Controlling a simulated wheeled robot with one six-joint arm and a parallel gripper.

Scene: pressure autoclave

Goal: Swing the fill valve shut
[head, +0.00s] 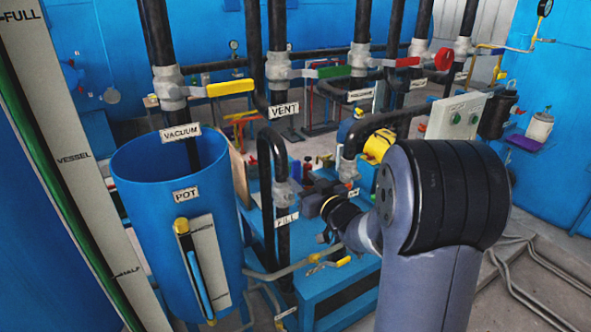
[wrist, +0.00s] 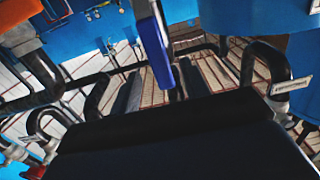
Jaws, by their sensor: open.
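The fill valve (head: 283,192) is a pale fitting on a black pipe just right of the blue pot, with a white FILL label (head: 287,218) below it. Its handle is not clearly visible in the head view, where my gripper is beside it. My gripper (head: 314,204) is dark, open and seen just right of the valve, partly hidden by my own wrist. I cannot tell whether it touches the valve. In the wrist view a bar with a bright blue end (wrist: 162,65) hangs ahead of a large dark block; I cannot tell whether it is a handle.
The blue pot (head: 150,205) stands close on the left. Upright black pipes carry a yellow vacuum handle (head: 230,89), a green vent handle (head: 335,71) and a red handle (head: 407,62). A yellow-handled valve (head: 328,262) is low in front, over the blue bench (head: 330,292).

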